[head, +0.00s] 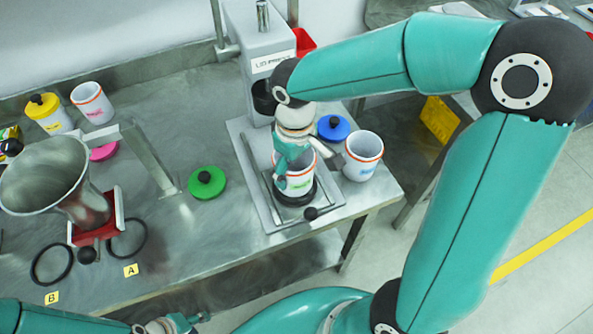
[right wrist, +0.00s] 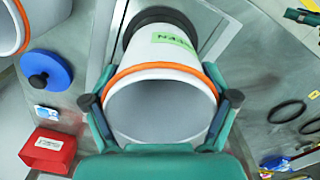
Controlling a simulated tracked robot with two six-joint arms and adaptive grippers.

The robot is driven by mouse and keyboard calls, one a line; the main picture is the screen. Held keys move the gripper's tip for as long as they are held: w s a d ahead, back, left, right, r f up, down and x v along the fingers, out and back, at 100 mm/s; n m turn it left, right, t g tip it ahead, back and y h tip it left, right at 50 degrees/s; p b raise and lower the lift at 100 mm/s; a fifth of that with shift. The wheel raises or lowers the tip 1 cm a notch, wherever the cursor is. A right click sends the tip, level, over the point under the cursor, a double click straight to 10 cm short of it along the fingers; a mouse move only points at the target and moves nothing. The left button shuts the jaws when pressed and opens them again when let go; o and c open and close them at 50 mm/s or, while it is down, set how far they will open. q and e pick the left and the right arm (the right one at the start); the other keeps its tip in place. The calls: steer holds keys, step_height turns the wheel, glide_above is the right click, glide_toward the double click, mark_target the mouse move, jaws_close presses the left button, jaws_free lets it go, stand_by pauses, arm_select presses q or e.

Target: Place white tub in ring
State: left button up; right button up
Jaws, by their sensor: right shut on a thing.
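The white tub (head: 300,181) has an orange rim and a green label; it is open at the top. It stands about upright at the lid press, its base at a black ring (head: 296,198) on the press plate. My right gripper (head: 300,165) is shut on the tub near its rim. In the right wrist view the tub (right wrist: 150,50) is between the fingers (right wrist: 160,98), and the black ring (right wrist: 160,14) shows around its base. Whether the base is fully seated is hidden. My left gripper (head: 185,320) is at the bottom edge, away from the tub; its jaws are unclear.
The lid press (head: 262,45) rises behind the tub. A blue lid (head: 333,128) and another white tub (head: 362,157) stand to the right. A green lid (head: 207,184) lies left. A metal funnel (head: 45,175) and floor-mark rings A (head: 127,238) and B (head: 52,264) are further left.

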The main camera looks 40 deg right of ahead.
steer(key=shift+f, duration=1.3)
steer(key=o, duration=1.2)
steer(key=shift+r, duration=0.15)
step_height(320, 180, up, 12)
steer(key=shift+p, duration=0.3)
